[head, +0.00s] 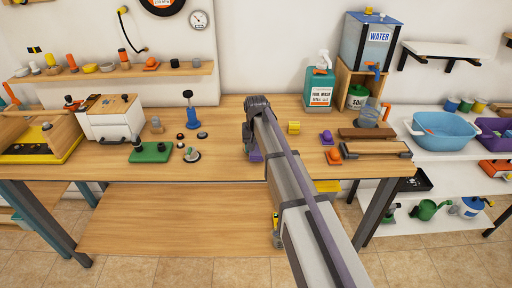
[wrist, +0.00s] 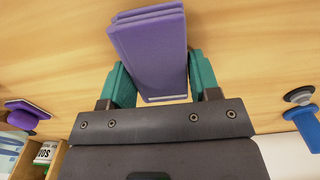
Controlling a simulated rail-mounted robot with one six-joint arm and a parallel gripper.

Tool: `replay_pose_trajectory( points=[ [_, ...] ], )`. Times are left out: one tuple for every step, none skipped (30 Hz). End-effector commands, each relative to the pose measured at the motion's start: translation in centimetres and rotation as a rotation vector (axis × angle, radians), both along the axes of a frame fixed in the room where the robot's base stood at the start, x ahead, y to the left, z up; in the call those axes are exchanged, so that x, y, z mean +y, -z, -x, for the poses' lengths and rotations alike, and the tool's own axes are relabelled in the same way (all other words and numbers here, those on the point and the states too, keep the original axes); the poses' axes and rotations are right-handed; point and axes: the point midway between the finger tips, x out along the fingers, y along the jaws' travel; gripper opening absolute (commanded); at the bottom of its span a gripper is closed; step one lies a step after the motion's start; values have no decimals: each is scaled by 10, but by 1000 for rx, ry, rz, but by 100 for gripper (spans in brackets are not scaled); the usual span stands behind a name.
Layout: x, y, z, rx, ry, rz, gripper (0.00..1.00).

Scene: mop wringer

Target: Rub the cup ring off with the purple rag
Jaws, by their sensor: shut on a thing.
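My gripper (wrist: 150,85) is shut on the purple rag (wrist: 148,45), a folded block between its teal fingers in the wrist view. In the head view my gripper (head: 255,148) is over the middle of the wooden workbench (head: 225,155), and a small part of the purple rag (head: 256,156) shows below it, low over the bench or touching it; I cannot tell which. I cannot make out the cup ring in either view; my arm and the rag hide part of the bench.
A yellow block (head: 293,127) and a purple-handled tool (head: 326,137) stand right of my gripper. Brown boards (head: 370,148) lie at the right end.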

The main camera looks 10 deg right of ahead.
Motion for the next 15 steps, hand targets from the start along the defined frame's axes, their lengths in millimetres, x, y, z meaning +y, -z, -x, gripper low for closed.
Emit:
replay_pose_trajectory(
  points=[
    [0,1,0,0,0,0,30],
    [0,1,0,0,0,0,30],
    [0,2,0,0,0,0,30],
    [0,3,0,0,0,0,30],
    [0,3,0,0,0,0,30],
    [0,4,0,0,0,0,30],
    [0,4,0,0,0,0,30],
    [0,5,0,0,0,0,30],
    [0,5,0,0,0,0,30],
    [0,6,0,0,0,0,30],
    [0,6,0,0,0,0,30],
    [0,7,0,0,0,0,30],
    [0,7,0,0,0,0,30],
    [0,8,0,0,0,0,30],
    [0,8,0,0,0,0,30]
  ],
)
